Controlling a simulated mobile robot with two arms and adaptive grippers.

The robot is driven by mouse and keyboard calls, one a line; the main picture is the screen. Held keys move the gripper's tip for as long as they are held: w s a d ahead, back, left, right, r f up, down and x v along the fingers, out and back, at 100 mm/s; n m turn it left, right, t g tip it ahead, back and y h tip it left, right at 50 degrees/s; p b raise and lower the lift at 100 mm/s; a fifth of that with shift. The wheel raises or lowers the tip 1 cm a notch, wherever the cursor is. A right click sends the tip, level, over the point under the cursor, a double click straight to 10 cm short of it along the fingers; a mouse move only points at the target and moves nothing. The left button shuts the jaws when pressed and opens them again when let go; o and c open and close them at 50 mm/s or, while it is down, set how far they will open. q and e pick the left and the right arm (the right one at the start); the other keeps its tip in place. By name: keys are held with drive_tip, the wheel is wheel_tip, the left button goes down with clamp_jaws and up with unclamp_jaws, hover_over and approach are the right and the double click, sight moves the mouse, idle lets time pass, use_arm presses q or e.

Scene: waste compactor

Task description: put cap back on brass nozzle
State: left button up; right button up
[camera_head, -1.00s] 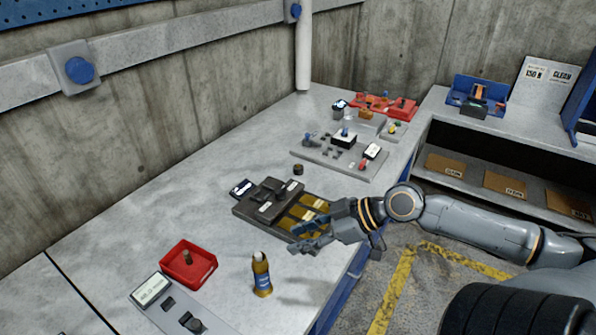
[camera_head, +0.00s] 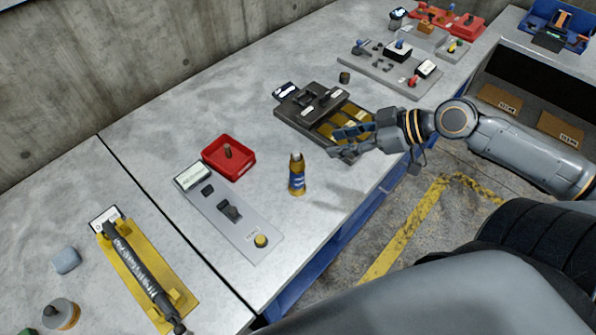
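A brass-coloured, bottle-shaped piece with a blue band and a pale narrow tip, apparently the brass nozzle (camera_head: 297,177), stands upright on the grey bench near its front edge. A small dark cylinder (camera_head: 344,77) stands behind the black case; I cannot tell whether it is the cap. A red tray (camera_head: 240,169) left of the nozzle holds a small upright brownish peg (camera_head: 227,150). My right gripper (camera_head: 340,143) is open and appears empty, to the right of the nozzle and apart from it, by the case's front. My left gripper is out of view.
A black case (camera_head: 298,105) with yellow compartments lies beside my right gripper. A grey control panel (camera_head: 225,222) and a yellow holder with a dark tool (camera_head: 150,280) lie to the left. Grey and red fixtures (camera_head: 375,75) stand farther back. Bench around the nozzle is clear.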

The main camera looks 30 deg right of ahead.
drive_tip(key=s+a+f+m+g+h, duration=0.25)
drive_tip(key=s+f, duration=0.35)
drive_tip(key=f, duration=0.6)
drive_tip(key=s+a+f+m+g+h, duration=0.2)
drive_tip(key=s+a+f+m+h, duration=0.15)
drive_tip(key=s+f, duration=0.6)
wheel_tip(320, 180, down, 26)
drive_tip(key=s+m+g+h+b, duration=0.1)
drive_tip(key=s+b, duration=0.1)
drive_tip(key=s+a+f+g+b, duration=0.1)
drive_tip(key=s+f+b, duration=0.1)
drive_tip(key=s+f, duration=1.3)
drive_tip(key=shift+s+a+f+n+h, duration=0.2)
drive_tip(key=shift+s+n+h, duration=0.15)
drive_tip(key=shift+s, duration=0.3)
drive_tip(key=shift+g, duration=0.25)
